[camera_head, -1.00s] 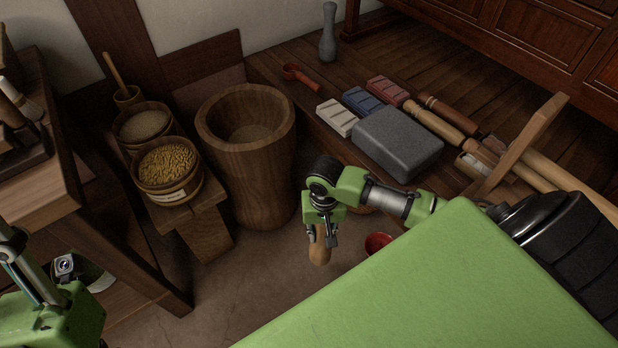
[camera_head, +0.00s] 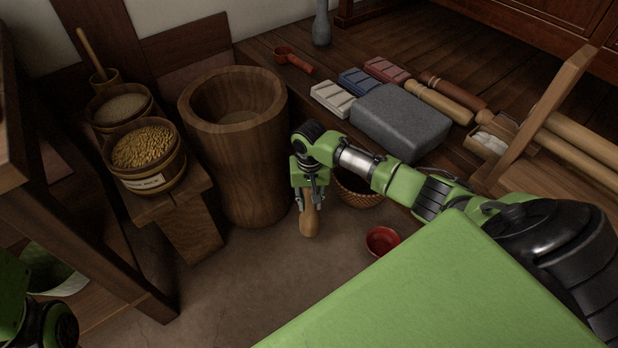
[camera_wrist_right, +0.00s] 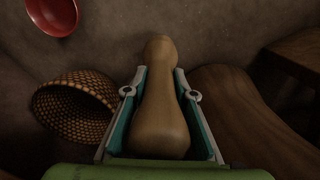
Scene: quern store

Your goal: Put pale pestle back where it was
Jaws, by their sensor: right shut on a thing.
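My right gripper (camera_head: 309,203) is shut on the pale pestle (camera_head: 309,222), a smooth tan wooden piece with a rounded end. In the head view the pestle hangs down above the floor, in front of the big wooden mortar (camera_head: 246,160). In the right wrist view the pestle (camera_wrist_right: 160,110) lies lengthwise between both fingers, and its narrower knob end points away from the palm. The gripper fingers (camera_wrist_right: 160,95) press on its sides. Part of my left arm shows at the lower left corner, but its fingers do not show.
A woven basket (camera_head: 360,192) and a red bowl (camera_head: 382,241) are close by on the right. A grain tub (camera_head: 150,180) stands on a bench at left. A grey stone block (camera_head: 400,122), whetstones and two wooden rollers (camera_head: 440,101) lie on the raised wooden floor. Bare floor (camera_head: 250,270) is open in front.

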